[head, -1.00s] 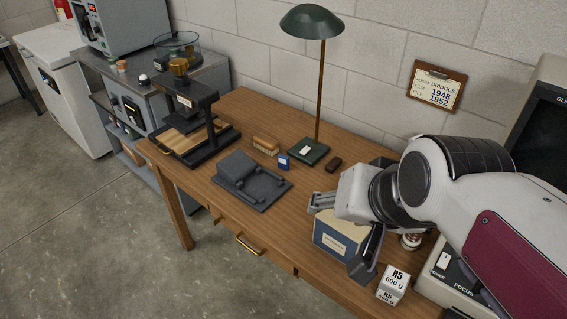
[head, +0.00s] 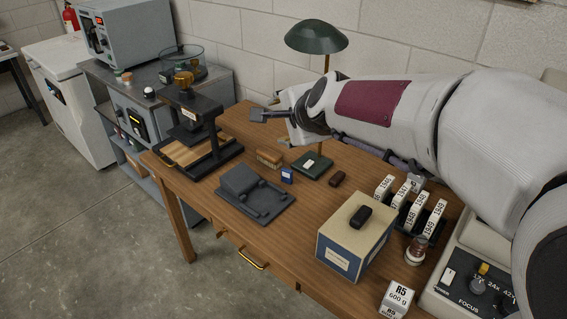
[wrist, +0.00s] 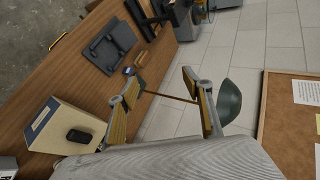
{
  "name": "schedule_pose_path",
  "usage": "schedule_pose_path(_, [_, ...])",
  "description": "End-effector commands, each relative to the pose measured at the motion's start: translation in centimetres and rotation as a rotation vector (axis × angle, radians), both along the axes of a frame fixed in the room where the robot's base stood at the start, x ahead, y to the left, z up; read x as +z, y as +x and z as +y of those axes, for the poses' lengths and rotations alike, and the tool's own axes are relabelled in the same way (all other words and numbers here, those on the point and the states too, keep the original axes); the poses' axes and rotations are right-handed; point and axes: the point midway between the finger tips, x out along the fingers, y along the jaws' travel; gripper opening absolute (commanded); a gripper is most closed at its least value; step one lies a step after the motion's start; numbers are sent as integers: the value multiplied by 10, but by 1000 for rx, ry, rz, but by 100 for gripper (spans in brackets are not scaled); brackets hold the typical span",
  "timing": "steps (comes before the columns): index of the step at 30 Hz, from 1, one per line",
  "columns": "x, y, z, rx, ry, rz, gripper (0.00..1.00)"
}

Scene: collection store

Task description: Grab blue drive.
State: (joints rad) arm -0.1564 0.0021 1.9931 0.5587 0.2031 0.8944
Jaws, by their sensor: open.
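The blue drive (head: 287,175) is a small blue block standing on the wooden desk, between the grey cradle-like stand and the lamp base. My gripper (head: 268,128) is open and empty. It is raised above the back of the desk, near the lamp, and is apart from the drive. In the wrist view the two spread fingers of my gripper (wrist: 160,85) show with nothing between them.
A green lamp (head: 316,37) stands close behind my gripper. The grey stand (head: 245,191) is front-left. A box (head: 340,254) with a dark object on top and a slide rack stand right.

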Motion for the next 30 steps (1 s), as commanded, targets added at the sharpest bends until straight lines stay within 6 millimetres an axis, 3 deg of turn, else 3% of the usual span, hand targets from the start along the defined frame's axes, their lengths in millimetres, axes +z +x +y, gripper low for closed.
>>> schedule_pose_path(6, [-9,51,11,-143,175,-8,50])
schedule_pose_path(16, [-34,120,21,-371,438,-24,50])
schedule_pose_path(30, [-98,196,26,-702,795,-61,50])
